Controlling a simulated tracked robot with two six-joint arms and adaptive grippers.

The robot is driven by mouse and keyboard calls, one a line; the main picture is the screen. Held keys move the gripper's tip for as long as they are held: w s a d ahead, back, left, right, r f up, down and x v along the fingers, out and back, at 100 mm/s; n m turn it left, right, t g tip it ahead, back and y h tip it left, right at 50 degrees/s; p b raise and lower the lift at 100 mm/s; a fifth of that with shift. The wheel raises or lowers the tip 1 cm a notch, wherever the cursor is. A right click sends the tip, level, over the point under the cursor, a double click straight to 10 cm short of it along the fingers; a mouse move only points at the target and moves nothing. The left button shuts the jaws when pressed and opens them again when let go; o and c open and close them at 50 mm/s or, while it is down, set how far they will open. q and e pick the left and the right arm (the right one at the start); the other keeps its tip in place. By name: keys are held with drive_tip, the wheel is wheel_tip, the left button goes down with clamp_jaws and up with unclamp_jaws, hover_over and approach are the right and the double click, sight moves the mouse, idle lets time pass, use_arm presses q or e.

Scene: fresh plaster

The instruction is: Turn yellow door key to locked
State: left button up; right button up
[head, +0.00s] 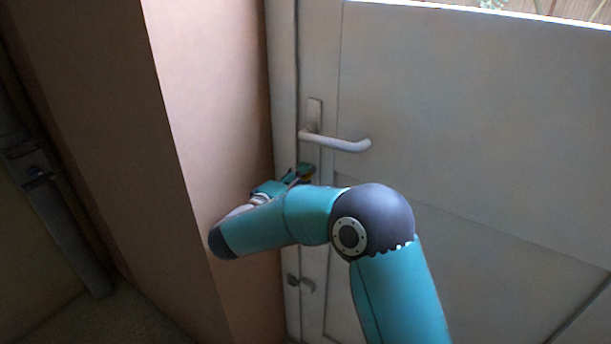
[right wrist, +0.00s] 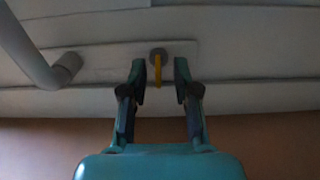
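The yellow key (right wrist: 158,68) sticks out of a round grey lock cylinder (right wrist: 158,54) in the door's light plate. My right gripper (right wrist: 160,80) is open, with one finger on each side of the key and a visible gap to each. The key looks narrow, seen nearly edge-on, and points down in the right wrist view. In the head view my right gripper (head: 303,175) is at the door's edge, just below the white door handle (head: 340,142). There my arm and gripper largely hide the key and lock. My left gripper is not in view.
The white door (head: 460,130) fills the right side and looks closed against its frame. Its handle (right wrist: 35,55) also shows at the left of the right wrist view. A smaller latch (head: 305,284) sits lower down. A pinkish-brown wall (head: 205,110) stands close on the left.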

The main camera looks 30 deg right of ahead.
clamp_jaws()
